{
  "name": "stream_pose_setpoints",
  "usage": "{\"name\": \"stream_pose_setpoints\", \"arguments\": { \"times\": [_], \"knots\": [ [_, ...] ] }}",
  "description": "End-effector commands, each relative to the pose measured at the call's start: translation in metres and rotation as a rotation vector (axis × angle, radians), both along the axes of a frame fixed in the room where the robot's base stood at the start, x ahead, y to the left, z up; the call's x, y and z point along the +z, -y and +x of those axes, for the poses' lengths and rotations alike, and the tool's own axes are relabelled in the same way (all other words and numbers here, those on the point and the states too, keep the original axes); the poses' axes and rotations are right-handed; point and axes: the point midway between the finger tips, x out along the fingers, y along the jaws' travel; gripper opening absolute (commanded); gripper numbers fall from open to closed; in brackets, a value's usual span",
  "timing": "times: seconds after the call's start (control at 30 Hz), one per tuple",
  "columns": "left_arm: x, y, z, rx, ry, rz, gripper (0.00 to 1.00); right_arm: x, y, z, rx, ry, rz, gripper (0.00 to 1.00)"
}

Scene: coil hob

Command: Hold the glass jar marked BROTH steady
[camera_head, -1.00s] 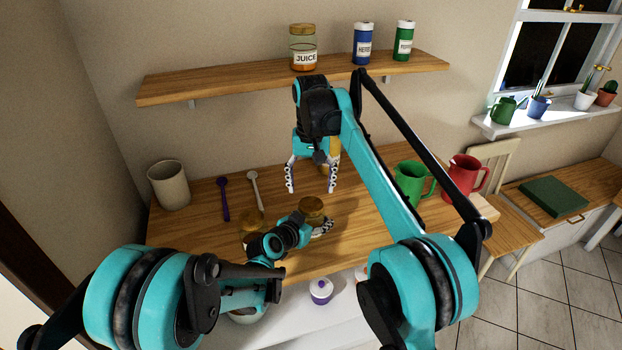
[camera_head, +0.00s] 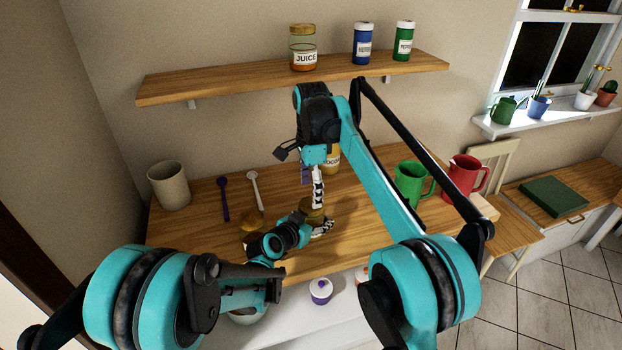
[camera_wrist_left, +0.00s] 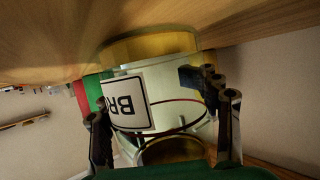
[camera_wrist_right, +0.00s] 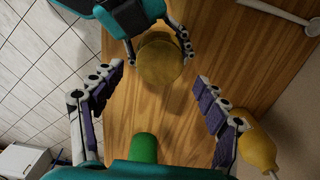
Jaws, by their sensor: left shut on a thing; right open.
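The glass jar marked BROTH shows close up in the left wrist view (camera_wrist_left: 127,105), where part of its white label reads "BR". In the head view only its brown lid (camera_head: 313,207) shows, partly hidden by my right gripper. The round lid is seen from above in the right wrist view (camera_wrist_right: 159,62). My left gripper (camera_head: 322,228) is shut on the jar, a finger at each side. I cannot tell whether the jar touches the worktop. My right gripper (camera_head: 317,203) is open above the lid, its fingers apart from it.
A beige cup (camera_head: 168,186), purple spoon (camera_head: 224,198) and pale spoon (camera_head: 255,190) are at the left. A yellow labelled container (camera_head: 333,160) stands behind my right gripper. A shelf (camera_head: 230,84) hangs above.

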Motion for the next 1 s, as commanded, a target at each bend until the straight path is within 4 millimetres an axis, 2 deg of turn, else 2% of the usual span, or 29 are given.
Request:
{"name": "stream_pose_setpoints", "arguments": {
  "times": [0.1,0.23,0.6,0.63,0.8,0.83,1.0],
  "knots": [
    [0.0,0.0,0.0,0.0,0.0,0.001,0.0,-0.019,0.0,0.0,0.001,0.0,0.0,0.74],
    [0.0,0.0,0.0,0.0,0.0,0.001,0.0,-0.033,0.0,0.0,0.002,0.0,0.0,0.74],
    [0.0,0.0,0.0,0.0,0.0,0.001,0.0,-0.041,0.0,0.0,0.002,0.0,0.0,0.74],
    [0.0,0.0,0.0,0.0,0.0,0.001,0.0,-0.041,0.0,0.0,0.002,0.0,0.0,0.72],
    [0.0,0.0,0.0,0.0,0.0,0.001,0.0,-0.04,0.0,0.0,0.002,0.0,0.0,0.27],
    [0.0,0.0,0.0,0.0,0.0,0.001,0.0,-0.04,0.0,0.0,0.002,0.0,0.0,0.22],
    [0.0,0.0,0.0,0.0,0.0,0.001,0.0,-0.041,0.0,0.0,0.005,0.0,0.0,0.22]
  ]
}}
